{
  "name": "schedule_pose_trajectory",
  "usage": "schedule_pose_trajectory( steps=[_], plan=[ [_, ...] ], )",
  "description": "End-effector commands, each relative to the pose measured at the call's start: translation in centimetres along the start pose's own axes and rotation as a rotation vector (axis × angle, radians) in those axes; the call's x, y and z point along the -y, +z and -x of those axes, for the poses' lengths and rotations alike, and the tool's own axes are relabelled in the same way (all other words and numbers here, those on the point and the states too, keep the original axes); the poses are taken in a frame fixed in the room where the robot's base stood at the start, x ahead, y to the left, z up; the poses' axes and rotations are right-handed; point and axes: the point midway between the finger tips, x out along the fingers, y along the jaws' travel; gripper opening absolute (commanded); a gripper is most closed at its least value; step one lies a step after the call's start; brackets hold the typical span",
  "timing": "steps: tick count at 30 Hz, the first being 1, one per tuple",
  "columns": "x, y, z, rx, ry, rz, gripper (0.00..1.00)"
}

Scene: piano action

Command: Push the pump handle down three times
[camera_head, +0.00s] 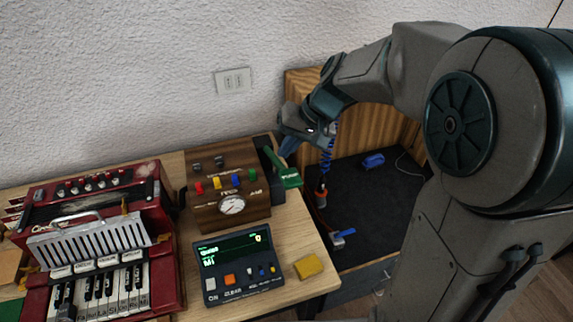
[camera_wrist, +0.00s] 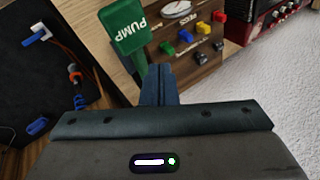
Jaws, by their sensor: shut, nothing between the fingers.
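The green pump handle (camera_head: 291,179), marked PUMP, sticks out at the right side of a wooden box with a dial (camera_head: 231,205). Its paddle also shows in the wrist view (camera_wrist: 124,22), with a green stem running down beside my fingers. My gripper (camera_head: 288,148) is shut and empty, pointing down just behind and above the handle. In the wrist view my gripper's fingertips (camera_wrist: 159,70) are together, close to the right of the handle's stem. I cannot tell whether they touch it.
A red accordion (camera_head: 103,240) stands at the left, and a dark display panel (camera_head: 238,265) lies in front of the box. A yellow block (camera_head: 308,266) is near the table's right edge. A dark tray (camera_head: 345,195) with a blue coiled cord (camera_head: 326,160) is at the right.

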Motion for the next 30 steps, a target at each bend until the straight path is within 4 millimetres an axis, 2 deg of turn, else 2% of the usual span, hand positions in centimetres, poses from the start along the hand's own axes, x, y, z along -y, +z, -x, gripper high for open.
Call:
schedule_pose_trajectory(
  steps=[3, 11, 30],
  plan=[
    [0.8, -0.7, 1.2, 0.0, 0.0, 0.001, 0.0],
    [2.0, -1.9, 2.9, 0.0, 0.0, 0.0, 0.0],
    [2.1, -2.1, 2.9, 0.0, 0.0, 0.0, 0.0]
  ],
)
